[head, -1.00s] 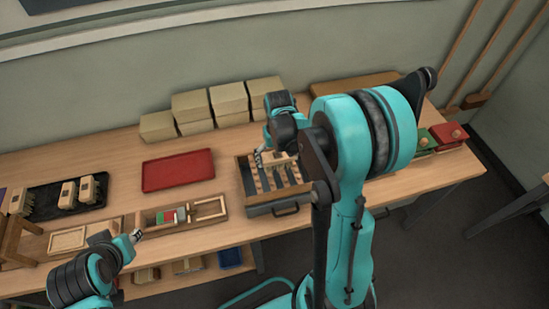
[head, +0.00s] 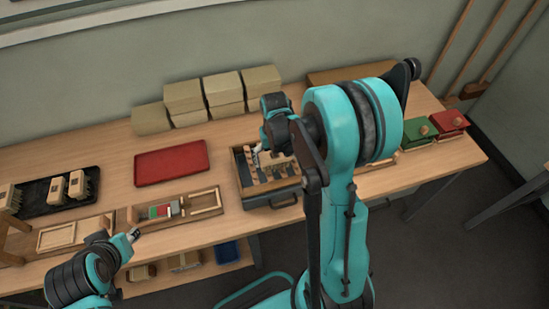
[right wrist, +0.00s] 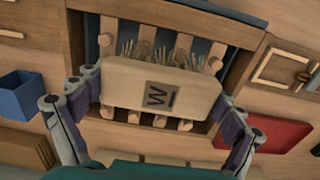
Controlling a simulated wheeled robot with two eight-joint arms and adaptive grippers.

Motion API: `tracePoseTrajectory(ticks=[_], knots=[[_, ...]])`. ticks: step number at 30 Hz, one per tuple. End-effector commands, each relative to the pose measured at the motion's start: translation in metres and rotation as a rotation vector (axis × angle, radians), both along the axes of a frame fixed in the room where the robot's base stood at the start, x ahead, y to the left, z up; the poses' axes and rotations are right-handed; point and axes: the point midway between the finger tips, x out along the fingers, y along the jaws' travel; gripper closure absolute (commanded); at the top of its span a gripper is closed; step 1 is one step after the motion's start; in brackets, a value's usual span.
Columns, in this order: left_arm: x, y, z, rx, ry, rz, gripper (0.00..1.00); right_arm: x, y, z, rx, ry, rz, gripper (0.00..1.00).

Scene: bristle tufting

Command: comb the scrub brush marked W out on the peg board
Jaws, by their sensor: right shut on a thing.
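The scrub brush marked W (right wrist: 135,75) is a pale wooden block with a dark W label. Its tufts of bristle (right wrist: 130,48) stick out over the peg board. The peg board (right wrist: 195,127), a wooden-framed box with rows of pale pegs over dark slots, stands on the bench; in the head view (head: 268,200) it is in the middle. My right gripper (right wrist: 160,94) is shut on the two ends of the brush, over the pegs; it partly shows in the head view (head: 266,156). Whether bristles touch pegs I cannot tell. My left gripper (head: 134,235) is at the bench's front left.
A red tray (head: 172,163) lies left of the peg board. A black tray (head: 88,198) with several brushes is farther left. A long wooden tray (head: 205,200) with coloured blocks lies in front. Stacked boxes (head: 184,96) stand behind; green (head: 418,134) and red (head: 449,121) boxes at right.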

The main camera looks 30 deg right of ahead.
Motion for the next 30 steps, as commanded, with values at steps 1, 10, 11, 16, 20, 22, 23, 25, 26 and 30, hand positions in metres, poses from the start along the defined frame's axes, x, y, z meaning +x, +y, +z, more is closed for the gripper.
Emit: tracePoseTrajectory(ticks=[1,10,11,16,20,22,23,25,26,30], knots=[[0.000,0.000,0.000,0.000,0.000,0.000,0.68,0.000,0.000,0.000,0.000,0.000,0.000,0.29],[0.000,0.000,-0.003,0.000,0.000,0.000,0.68,0.000,0.000,-0.003,0.000,0.000,0.000,0.29],[0.000,0.000,-0.003,0.000,0.000,0.000,0.68,0.000,0.000,-0.003,0.000,0.000,0.000,0.29],[0.000,0.000,-0.006,0.000,0.000,0.000,0.68,0.000,0.000,-0.006,0.000,0.000,0.000,0.29],[0.000,0.000,-0.008,0.000,0.000,0.000,0.68,0.000,0.000,-0.008,0.000,0.000,0.000,0.29],[0.000,0.000,-0.009,0.000,0.000,0.000,0.68,0.000,0.000,-0.009,0.000,0.000,0.000,0.29],[0.000,0.000,-0.009,0.000,0.000,0.000,0.68,0.000,0.000,-0.009,0.000,0.000,0.000,0.29],[0.000,0.000,-0.010,0.000,0.000,0.000,0.68,0.000,0.000,-0.010,0.000,0.000,0.000,0.29],[0.000,0.000,-0.010,0.000,0.000,0.000,0.68,0.000,0.000,-0.011,0.000,0.000,0.000,0.29],[0.000,0.000,-0.011,0.000,0.000,0.000,0.68,0.000,0.000,-0.012,0.000,0.000,0.000,0.29]])
